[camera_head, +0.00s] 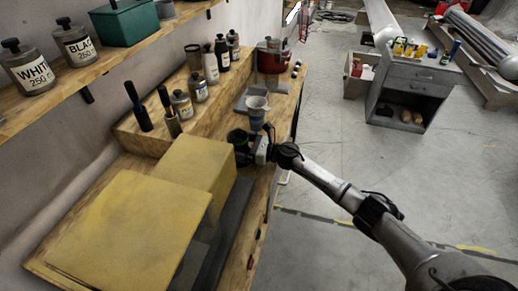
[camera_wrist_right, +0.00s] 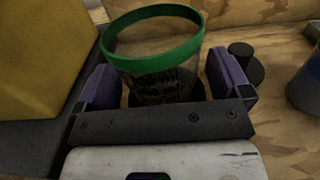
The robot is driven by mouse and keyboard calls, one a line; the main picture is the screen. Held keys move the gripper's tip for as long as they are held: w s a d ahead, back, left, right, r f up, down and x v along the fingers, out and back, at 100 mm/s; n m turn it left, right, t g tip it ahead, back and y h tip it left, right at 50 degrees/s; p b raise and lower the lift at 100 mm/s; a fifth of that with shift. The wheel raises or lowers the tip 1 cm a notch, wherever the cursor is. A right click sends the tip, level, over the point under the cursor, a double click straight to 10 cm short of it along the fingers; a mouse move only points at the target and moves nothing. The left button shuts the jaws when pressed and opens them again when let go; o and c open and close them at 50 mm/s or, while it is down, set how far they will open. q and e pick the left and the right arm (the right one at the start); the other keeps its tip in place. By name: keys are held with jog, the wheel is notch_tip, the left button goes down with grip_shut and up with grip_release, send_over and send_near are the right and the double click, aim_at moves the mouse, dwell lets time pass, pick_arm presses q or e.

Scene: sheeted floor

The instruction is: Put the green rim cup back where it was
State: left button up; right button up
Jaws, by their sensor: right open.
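The green rim cup (camera_wrist_right: 155,55) stands upright on the wooden bench, a clear cup with a thick green band around its top. In the wrist view it sits between the two purple-padded fingers of my right gripper (camera_wrist_right: 162,84), one on each side. The fingers are open, and a gap shows by the right finger. In the head view the cup (camera_head: 237,136) shows dark green beside the yellow box, with my right gripper (camera_head: 254,148) at its right side. The cup's lower part is partly hidden by the gripper. My left gripper is in neither view.
A large yellow box (camera_head: 192,165) stands close left of the cup. A pale cup (camera_head: 257,108) stands just behind, and a small dark knobbed object (camera_wrist_right: 243,62) is at the gripper's right. A raised wooden step (camera_head: 150,138) carries bottles and brushes.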

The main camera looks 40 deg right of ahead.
jog(key=v, duration=1)
jog(key=shift+s+d+f, duration=0.1)
jog(key=shift+s+d, duration=0.05)
jog(key=shift+s, duration=0.15)
jog(key=shift+s+d, duration=0.2)
jog(key=shift+s, duration=0.2)
jog(key=shift+d, duration=0.1)
